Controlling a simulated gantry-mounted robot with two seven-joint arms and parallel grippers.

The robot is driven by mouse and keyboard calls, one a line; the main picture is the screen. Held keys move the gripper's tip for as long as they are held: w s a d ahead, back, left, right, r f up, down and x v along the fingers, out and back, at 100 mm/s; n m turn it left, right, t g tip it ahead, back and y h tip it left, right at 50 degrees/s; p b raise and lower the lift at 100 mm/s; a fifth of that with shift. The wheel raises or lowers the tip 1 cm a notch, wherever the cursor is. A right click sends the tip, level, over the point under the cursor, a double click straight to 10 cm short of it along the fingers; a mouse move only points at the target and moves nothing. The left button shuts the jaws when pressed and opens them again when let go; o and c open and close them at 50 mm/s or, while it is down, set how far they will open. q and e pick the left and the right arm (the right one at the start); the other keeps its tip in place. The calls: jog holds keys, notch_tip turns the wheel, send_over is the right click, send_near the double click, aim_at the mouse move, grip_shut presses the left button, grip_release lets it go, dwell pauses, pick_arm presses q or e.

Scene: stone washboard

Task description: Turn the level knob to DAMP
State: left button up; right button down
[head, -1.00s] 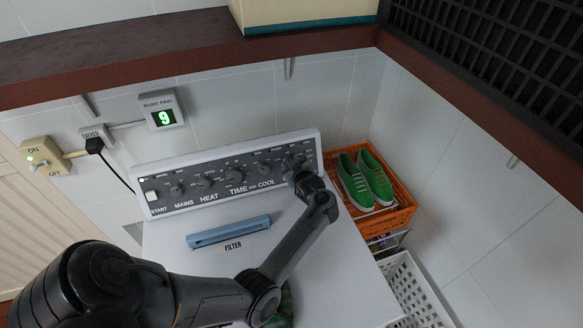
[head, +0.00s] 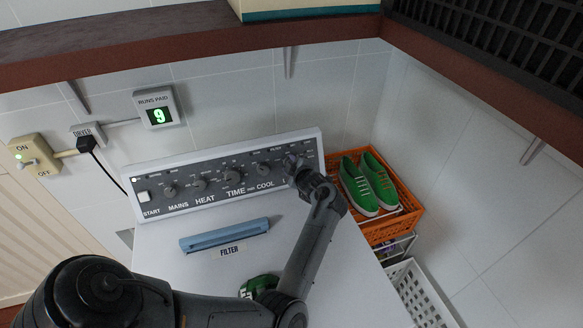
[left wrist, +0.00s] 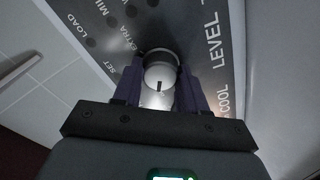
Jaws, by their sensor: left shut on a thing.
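The dryer's control panel (head: 225,177) is grey with a row of dark knobs. My left gripper (head: 297,166) is at its right end and covers the level knob in the head view. In the left wrist view the level knob (left wrist: 160,73) is a pale round cap with a short dark pointer mark. It sits between the two fingers of my left gripper (left wrist: 159,92), which are shut on its sides. The large LEVEL lettering (left wrist: 212,42) is beside it. SET, EXTRA and LOAD show around the dial; I cannot read DAMP. My right gripper is not in view.
A blue filter handle (head: 225,235) lies on the dryer top (head: 170,255). A green object (head: 258,286) is partly hidden by my left arm. An orange crate (head: 408,205) with green shoes (head: 367,184) stands to the right. A brown shelf (head: 140,55) overhangs the panel.

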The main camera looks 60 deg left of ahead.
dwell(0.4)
pick_arm(q)
jog(key=o, duration=1.1)
jog(key=shift+c, duration=0.2)
